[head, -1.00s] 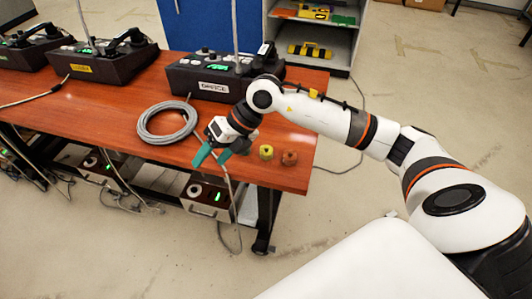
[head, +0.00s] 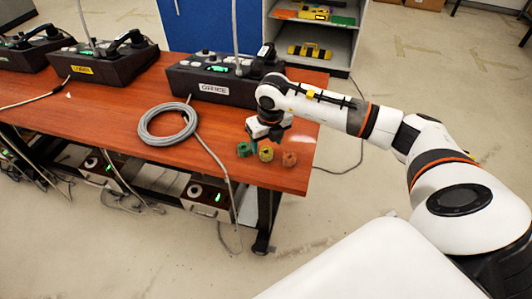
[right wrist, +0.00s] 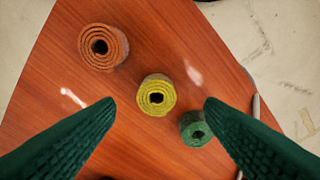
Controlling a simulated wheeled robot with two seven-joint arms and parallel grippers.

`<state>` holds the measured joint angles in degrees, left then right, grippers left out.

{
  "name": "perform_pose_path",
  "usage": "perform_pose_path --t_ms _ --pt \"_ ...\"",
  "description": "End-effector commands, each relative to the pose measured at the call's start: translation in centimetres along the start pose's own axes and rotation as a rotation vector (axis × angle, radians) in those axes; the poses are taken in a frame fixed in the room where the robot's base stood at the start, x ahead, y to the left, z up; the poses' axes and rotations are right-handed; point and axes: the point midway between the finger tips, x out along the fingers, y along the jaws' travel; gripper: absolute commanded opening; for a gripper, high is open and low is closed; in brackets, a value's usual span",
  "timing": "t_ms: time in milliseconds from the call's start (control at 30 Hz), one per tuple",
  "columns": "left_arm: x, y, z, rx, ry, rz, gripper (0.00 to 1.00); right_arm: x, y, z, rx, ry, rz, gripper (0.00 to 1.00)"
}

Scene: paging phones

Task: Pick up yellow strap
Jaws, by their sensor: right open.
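The yellow strap (head: 266,154) is a small roll on the table's right end, between a green roll (head: 243,149) and an orange roll (head: 289,158). In the right wrist view the yellow roll (right wrist: 156,96) shows its dark centre hole and lies in line with the gap between the green fingertips. My right gripper (right wrist: 160,104) is open and empty, pointing down over the rolls. In the head view it (head: 268,134) hangs just above and behind them, its fingers mostly hidden. My left gripper is out of view.
The wooden table (head: 100,112) also bears a coiled grey cable (head: 145,133) and a phone unit labelled OFFICE (head: 213,87) behind the gripper. More phones stand at left. The table's right edge is close to the orange roll.

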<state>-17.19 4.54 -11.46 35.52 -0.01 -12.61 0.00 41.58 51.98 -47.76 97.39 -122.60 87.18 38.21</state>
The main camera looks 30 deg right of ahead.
Motion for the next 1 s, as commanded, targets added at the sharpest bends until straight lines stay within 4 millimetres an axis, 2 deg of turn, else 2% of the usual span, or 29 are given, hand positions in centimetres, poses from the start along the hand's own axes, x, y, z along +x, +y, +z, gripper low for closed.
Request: perform_pose_path --t_ms 233,533,567,833,1000 --pt "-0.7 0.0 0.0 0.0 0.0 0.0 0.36 3.6 0.2 -0.1 0.0 -0.004 -0.002 0.63" --pt "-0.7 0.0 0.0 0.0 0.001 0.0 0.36 4.2 0.3 -0.1 -0.002 -0.001 -0.001 0.63" --pt "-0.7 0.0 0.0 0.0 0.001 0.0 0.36 4.2 0.3 -0.1 -0.002 -0.001 -0.001 0.6" --pt "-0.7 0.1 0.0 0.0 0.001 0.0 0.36 4.1 0.3 -0.1 -0.001 -0.001 -0.001 0.16" --pt "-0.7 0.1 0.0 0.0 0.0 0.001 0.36 4.1 0.3 -0.1 -0.001 -0.001 -0.001 0.15"
